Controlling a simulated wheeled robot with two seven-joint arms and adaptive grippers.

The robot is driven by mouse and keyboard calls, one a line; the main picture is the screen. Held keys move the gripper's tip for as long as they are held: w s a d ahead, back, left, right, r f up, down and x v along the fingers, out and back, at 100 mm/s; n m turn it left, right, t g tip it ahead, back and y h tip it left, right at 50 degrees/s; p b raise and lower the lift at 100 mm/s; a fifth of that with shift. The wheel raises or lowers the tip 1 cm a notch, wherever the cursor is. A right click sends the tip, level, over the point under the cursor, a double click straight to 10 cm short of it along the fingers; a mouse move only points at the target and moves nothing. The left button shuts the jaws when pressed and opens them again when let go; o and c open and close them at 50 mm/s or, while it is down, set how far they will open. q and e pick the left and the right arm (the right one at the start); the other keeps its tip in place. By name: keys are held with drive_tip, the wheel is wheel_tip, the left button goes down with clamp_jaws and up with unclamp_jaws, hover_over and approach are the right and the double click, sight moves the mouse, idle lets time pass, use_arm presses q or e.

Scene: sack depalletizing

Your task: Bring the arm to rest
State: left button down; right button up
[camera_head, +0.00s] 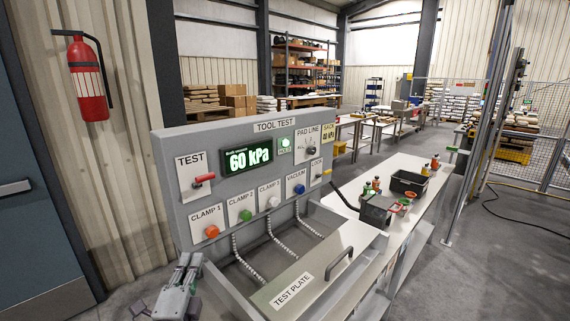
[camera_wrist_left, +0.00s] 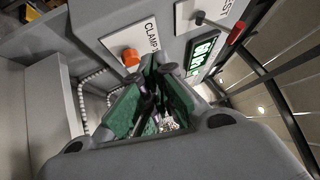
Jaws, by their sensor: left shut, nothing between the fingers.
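My left gripper (camera_head: 187,262) is at the lower left in the head view, in front of the tool test panel (camera_head: 172,147) and below the orange CLAMP 1 knob (camera_head: 211,231). Its fingers point up and are shut with nothing between them. In the left wrist view the fingertips (camera_wrist_left: 160,66) are close together, near the orange knob (camera_wrist_left: 131,57). I cannot tell whether they touch the panel; a gap seems to show in the head view. The display (camera_head: 249,159) reads 60 kPa, with a green lamp (camera_head: 284,143) lit beside it. My right gripper is not in view.
The test plate (camera_head: 315,271) with a handle lies right of the gripper, beside hoses in the panel's trough. A white bench (camera_head: 408,170) holds a black bin (camera_head: 408,183) and small bottles. A fire extinguisher (camera_head: 85,80) hangs on the left wall.

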use_arm(q)
drive_tip(key=s+a+f+n+g+y, duration=0.15)
drive_tip(key=s+f+n+g, duration=0.25)
drive_tip(key=f+n+g, duration=0.8)
drive_tip(key=s+d+f+n+g+h, duration=0.2)
drive_tip(key=s+f+n+g+h, duration=0.15)
drive_tip(key=s+f, duration=1.15)
wheel_tip(320, 180, down, 33)
drive_tip(key=s+g+y, duration=0.1)
drive_tip(key=s+g, duration=0.2)
drive_tip(key=s+a+f, duration=0.3)
drive_tip(key=s+f, duration=0.7)
drive_tip(key=s, duration=0.1)
drive_tip(key=s+a+f, duration=0.2)
drive_tip(key=s+f, duration=0.7)
drive_tip(key=s, duration=0.1)
drive_tip(key=shift+s+a+f+g, duration=0.35)
drive_tip(key=shift+a, duration=0.05)
